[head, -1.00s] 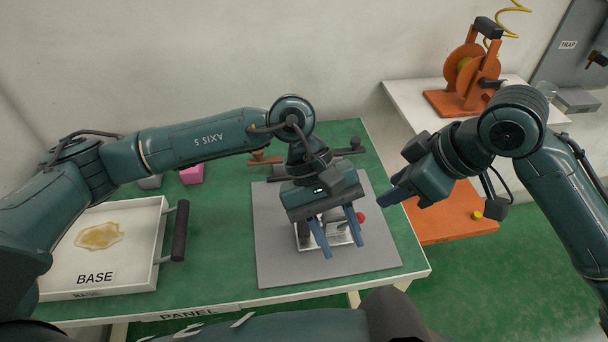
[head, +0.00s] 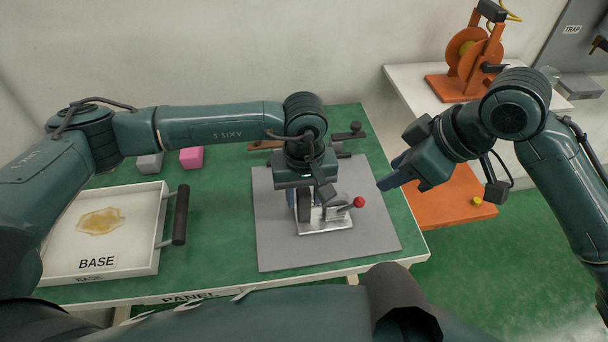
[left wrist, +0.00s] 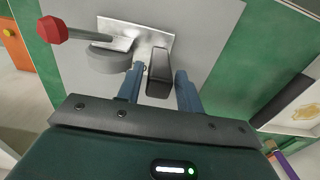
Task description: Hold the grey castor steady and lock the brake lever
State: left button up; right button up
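The castor unit sits on a bright metal plate (head: 328,226) on the grey mat. Its grey round wheel (left wrist: 108,61) shows in the left wrist view, with the lever (left wrist: 100,37) and its red knob (left wrist: 52,29) reaching left. In the head view the red knob (head: 359,202) points right. A dark upright block (left wrist: 159,72) stands on the plate beside the wheel. My left gripper (left wrist: 160,88) is open, its blue fingers on either side of this block with narrow gaps visible. My right gripper (head: 390,180) hangs right of the mat, apart from everything; its finger gap is unclear.
The grey mat (head: 280,245) lies on the green table. A white tray (head: 140,265) marked BASE with a dark handle is at left. Pink (head: 191,157) and grey (head: 150,163) blocks stand behind it. An orange reel stand (head: 470,62) is at back right.

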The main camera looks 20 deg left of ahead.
aim_at(304, 205)
pick_arm(q)
jog(key=shift+f, duration=1.8)
jog(key=shift+c, duration=0.4)
grip_shut()
